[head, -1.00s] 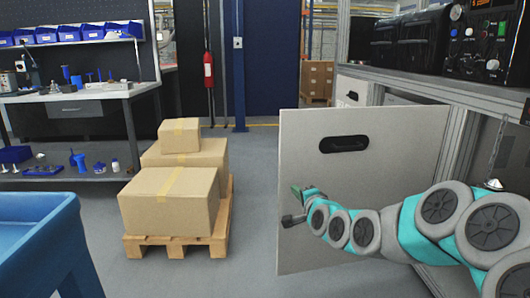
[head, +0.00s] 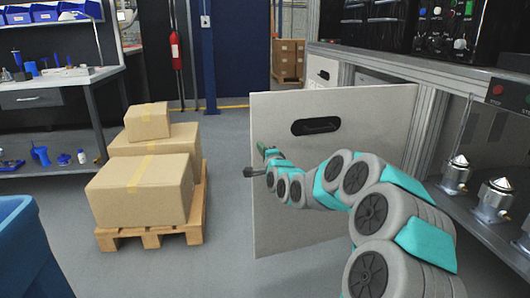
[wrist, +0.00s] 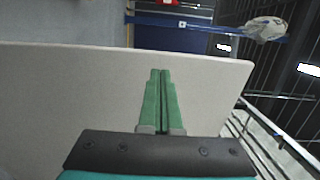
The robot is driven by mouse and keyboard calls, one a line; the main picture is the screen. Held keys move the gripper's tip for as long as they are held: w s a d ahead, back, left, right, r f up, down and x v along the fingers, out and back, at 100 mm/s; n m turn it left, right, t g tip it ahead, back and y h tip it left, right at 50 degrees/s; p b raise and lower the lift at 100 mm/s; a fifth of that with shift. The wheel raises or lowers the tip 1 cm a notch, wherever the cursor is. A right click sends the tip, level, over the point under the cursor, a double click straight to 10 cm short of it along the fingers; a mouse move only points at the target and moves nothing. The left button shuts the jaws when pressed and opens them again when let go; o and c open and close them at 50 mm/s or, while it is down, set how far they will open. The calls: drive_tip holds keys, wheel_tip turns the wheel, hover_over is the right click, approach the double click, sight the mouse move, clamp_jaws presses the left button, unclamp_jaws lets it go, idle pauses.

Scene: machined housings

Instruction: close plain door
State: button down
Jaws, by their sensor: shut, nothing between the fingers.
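The plain door (head: 330,230) is a light grey panel with a dark oval handle slot (head: 316,126). It stands open, jutting out from the machine frame on the right. My arm reaches across the front of the door from the right. My gripper (head: 262,150) is at the door's left part, near its free edge. In the wrist view the two green fingers (wrist: 160,75) lie together, empty, in front of the door's pale face (wrist: 70,100). I cannot tell whether they touch it.
Stacked cardboard boxes (head: 140,195) on a wooden pallet (head: 150,236) stand left of the door. A blue bin (head: 25,250) is at the lower left. Metal fixtures (head: 494,200) sit on the machine's ledge at right. Grey floor (head: 225,180) is clear between pallet and door.

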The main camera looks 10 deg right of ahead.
sight(255, 139)
drive_tip(key=shift+w+a+p, duration=0.2)
drive_tip(key=shift+w, duration=1)
drive_tip(key=shift+w+a+p, duration=0.15)
drive_tip(key=shift+w, duration=1)
